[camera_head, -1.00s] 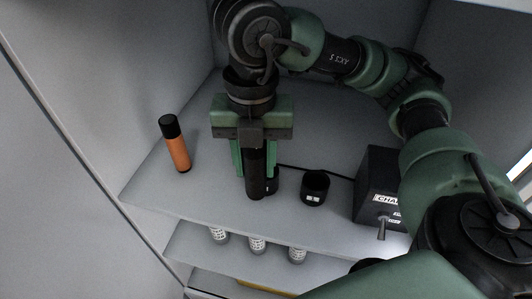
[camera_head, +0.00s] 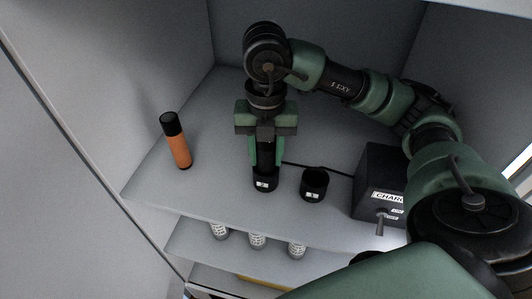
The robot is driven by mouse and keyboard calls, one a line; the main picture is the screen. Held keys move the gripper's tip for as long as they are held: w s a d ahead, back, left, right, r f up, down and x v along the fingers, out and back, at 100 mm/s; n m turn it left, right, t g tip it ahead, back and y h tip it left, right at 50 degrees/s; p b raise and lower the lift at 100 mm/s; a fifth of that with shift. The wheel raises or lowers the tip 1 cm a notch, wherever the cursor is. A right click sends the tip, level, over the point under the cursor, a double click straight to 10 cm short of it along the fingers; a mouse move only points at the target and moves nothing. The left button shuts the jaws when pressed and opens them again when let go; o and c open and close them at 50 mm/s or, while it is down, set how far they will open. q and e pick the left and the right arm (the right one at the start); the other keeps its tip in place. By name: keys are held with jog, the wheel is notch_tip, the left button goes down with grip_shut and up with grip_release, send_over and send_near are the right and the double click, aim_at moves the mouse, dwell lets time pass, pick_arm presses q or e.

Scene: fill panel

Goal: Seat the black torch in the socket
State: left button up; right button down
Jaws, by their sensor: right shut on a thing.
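My right gripper (camera_head: 266,157) points straight down over the shelf and is shut on the black torch (camera_head: 267,158). The torch is upright between the green fingers, which hide much of it. Its lower end meets the mouth of a black cup-shaped socket (camera_head: 264,185) with a small white label. I cannot tell how deep it sits inside. A second black socket (camera_head: 313,187), also with a white label, stands to the right and looks empty. My left gripper is not in view.
An orange torch (camera_head: 180,152) with a black cap stands at the left of the shelf (camera_head: 220,200). A black charger box (camera_head: 372,172) stands at the right, with a cable running left. Several white, patterned cylinders (camera_head: 257,241) are on the lower shelf.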

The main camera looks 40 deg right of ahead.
jog(key=shift+f, duration=0.15)
jog(key=c, duration=0.9)
grip_release()
jog(key=shift+c, duration=0.2)
jog(key=shift+r+p, duration=0.35)
jog(key=shift+r, duration=3.5)
